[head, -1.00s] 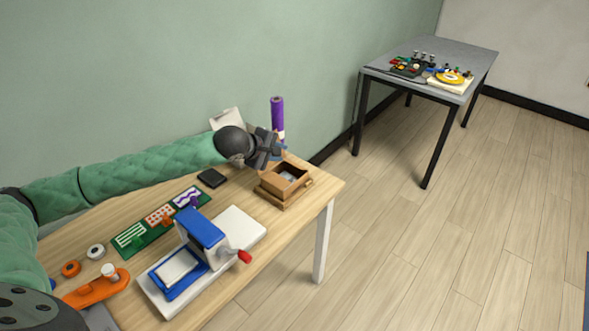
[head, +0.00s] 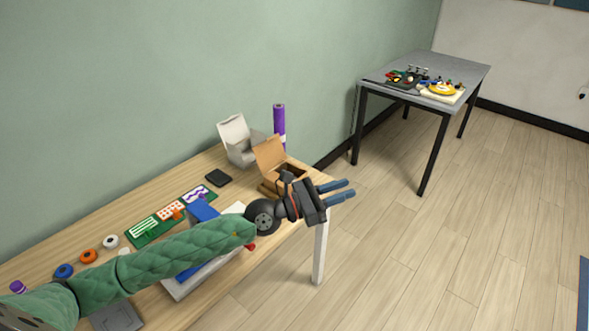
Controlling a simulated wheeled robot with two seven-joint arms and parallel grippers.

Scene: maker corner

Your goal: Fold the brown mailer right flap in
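The brown mailer (head: 267,187) is an open cardboard box at the far right end of the wooden table. One of its flaps (head: 270,153) stands up at its back left side. My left gripper (head: 353,188) is in front and to the right of the mailer, past the table's right edge. Its two blue-grey fingers point right with a gap between them, and nothing is held. The gripper and wrist hide the mailer's right front part, so I cannot tell how its right flap lies. My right gripper is out of view.
A white open box (head: 236,140) and a purple roll (head: 279,125) stand behind the mailer. A blue and white press (head: 204,210) is partly under my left arm. Green boards (head: 150,230) lie left. A grey table (head: 443,68) stands far off.

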